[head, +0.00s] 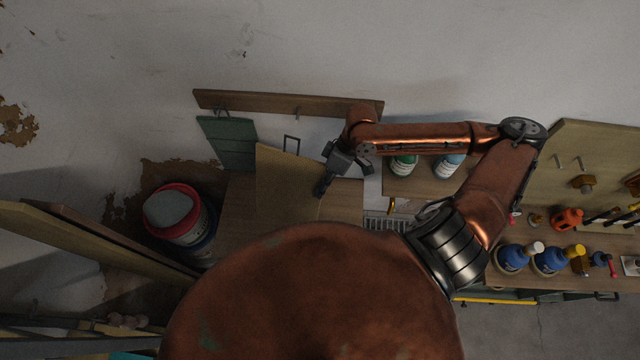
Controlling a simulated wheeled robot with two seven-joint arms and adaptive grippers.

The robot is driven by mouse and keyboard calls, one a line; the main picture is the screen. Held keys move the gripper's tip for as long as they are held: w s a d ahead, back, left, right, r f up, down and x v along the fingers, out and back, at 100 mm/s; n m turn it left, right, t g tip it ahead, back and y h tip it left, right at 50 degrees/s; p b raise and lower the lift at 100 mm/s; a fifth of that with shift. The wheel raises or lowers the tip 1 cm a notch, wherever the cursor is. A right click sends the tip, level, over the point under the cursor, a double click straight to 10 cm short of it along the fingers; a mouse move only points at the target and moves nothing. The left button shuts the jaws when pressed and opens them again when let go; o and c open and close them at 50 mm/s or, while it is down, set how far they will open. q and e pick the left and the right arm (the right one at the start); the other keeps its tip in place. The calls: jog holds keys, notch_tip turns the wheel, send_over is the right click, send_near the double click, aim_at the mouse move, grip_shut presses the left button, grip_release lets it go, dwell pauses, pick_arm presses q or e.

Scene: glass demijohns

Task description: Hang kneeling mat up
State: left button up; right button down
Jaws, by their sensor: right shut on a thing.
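The kneeling mat appears to be the flat tan panel (284,185) in the head view, upright below the wall rail, with a dark loop (291,143) standing up from its top edge. My right gripper (321,187) is shut on the panel's right edge; the fingertips are small and dark here. The wooden rail (250,101) runs along the wall above. A metal peg (297,113) on it is bare, and the loop is below it, apart from it. My left gripper is not in view.
A green panel (230,145) hangs from the rail's left part. A red-rimmed bucket (178,212) stands lower left. Green and blue-topped bottles (447,166) stand right of the gripper. The bench on the right carries several bottles and tools. My arm hides much of the middle.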

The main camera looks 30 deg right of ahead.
jog(key=w+d+b, duration=0.1)
jog(key=w+d, duration=0.3)
jog(key=w, duration=0.1)
jog(key=shift+w+f, duration=0.15)
dwell(0.8)
dwell(0.5)
jog(key=shift+p, duration=0.45)
jog(key=shift+w+d, duration=0.1)
